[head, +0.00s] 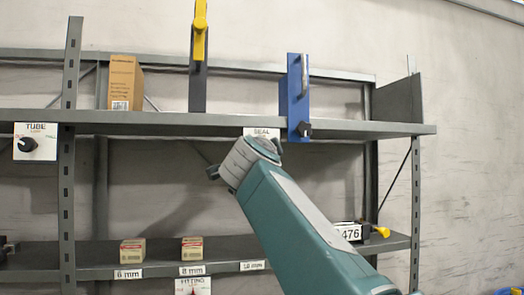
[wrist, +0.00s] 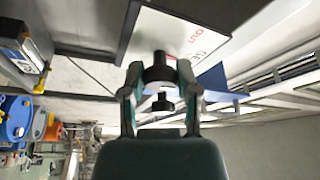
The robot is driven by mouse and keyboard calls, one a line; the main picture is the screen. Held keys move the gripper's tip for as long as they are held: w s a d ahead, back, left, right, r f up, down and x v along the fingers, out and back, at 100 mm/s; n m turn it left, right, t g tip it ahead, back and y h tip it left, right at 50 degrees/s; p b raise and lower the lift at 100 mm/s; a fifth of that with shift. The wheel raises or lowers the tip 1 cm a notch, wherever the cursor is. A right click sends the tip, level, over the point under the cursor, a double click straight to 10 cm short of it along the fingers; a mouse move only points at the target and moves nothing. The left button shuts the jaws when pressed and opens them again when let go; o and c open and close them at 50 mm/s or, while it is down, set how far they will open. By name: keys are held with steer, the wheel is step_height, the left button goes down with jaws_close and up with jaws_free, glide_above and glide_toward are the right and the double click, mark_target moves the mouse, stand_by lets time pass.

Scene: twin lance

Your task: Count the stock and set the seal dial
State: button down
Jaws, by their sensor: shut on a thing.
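The seal dial is a black knob (wrist: 159,68) on a white plate (wrist: 185,38) with partly readable lettering in the wrist view. My gripper (wrist: 160,92) has a finger on each side of the knob and is shut on it. In the head view the SEAL plate (head: 262,132) shows at the upper shelf's front edge, and my arm hides the dial and my fingertips. On the lower shelf, small tan boxes stand behind the 6 mm label (head: 128,274) and the 8 mm label (head: 192,270). No box shows behind the 10 mm label (head: 252,265); my arm covers the area to its right.
The upper shelf (head: 340,128) holds a cardboard box (head: 124,82), a grey stand with a yellow lever (head: 200,30) and a blue bracket (head: 298,95). A TUBE dial (head: 28,144) is at left, a FITTING plate (head: 193,286) below. A counter (head: 349,232) reading "476" stands at right.

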steer(key=shift+w+f, duration=0.1)
steer(key=shift+f, duration=0.1)
steer(key=shift+c, duration=1.7)
jaws_free()
steer(key=shift+d, duration=0.1)
steer(key=shift+r, duration=0.1)
steer(key=s+a+f, duration=0.1)
steer(key=s+f, duration=0.1)
steer(key=s, duration=1)
